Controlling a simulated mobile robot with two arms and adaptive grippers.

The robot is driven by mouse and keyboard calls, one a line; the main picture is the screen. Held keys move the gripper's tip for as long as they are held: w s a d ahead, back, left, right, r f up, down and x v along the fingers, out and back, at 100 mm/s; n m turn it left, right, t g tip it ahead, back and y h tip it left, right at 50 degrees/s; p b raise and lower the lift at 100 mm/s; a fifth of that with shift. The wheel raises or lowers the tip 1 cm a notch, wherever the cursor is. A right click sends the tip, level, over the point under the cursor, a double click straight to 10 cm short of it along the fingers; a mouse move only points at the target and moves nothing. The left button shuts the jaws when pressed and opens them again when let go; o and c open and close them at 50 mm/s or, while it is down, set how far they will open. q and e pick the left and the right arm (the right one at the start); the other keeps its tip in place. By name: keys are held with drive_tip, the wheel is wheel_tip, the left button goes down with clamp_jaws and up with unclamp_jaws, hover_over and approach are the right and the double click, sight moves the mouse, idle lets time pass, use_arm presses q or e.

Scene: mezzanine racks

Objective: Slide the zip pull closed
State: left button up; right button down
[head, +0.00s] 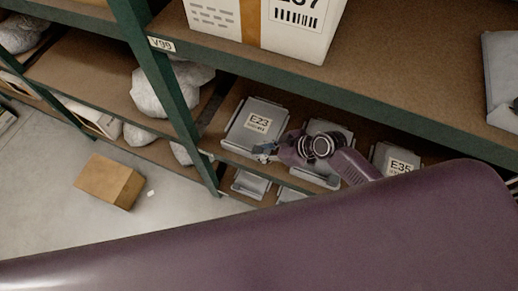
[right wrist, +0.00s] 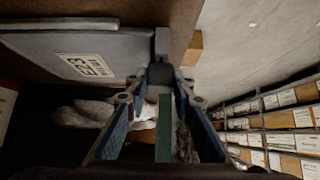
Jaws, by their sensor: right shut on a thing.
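A grey flat case (head: 243,138) with an E23 label lies on the lower shelf in the head view, and it fills the upper left of the right wrist view (right wrist: 125,48). My right gripper (head: 263,151) is at the case's front right corner. In the right wrist view my gripper's blue fingers (right wrist: 160,78) converge and are shut on a small grey zip pull (right wrist: 162,43) at the case's right edge. The fingertips partly hide the pull, and I cannot make out the zip track. My left gripper is not in view.
Another grey case (head: 322,178) is partly behind my right arm, and one labelled E35 (head: 383,154) is further right. A green upright (head: 163,95) stands left of the E23 case. The upper shelf (head: 300,75) overhangs. A cardboard box (head: 110,181) sits on the floor.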

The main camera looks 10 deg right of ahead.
drive_tip(key=c, duration=1.6)
unclamp_jaws()
drive_tip(key=v, duration=1.2)
drive_tip(key=shift+f, duration=0.1)
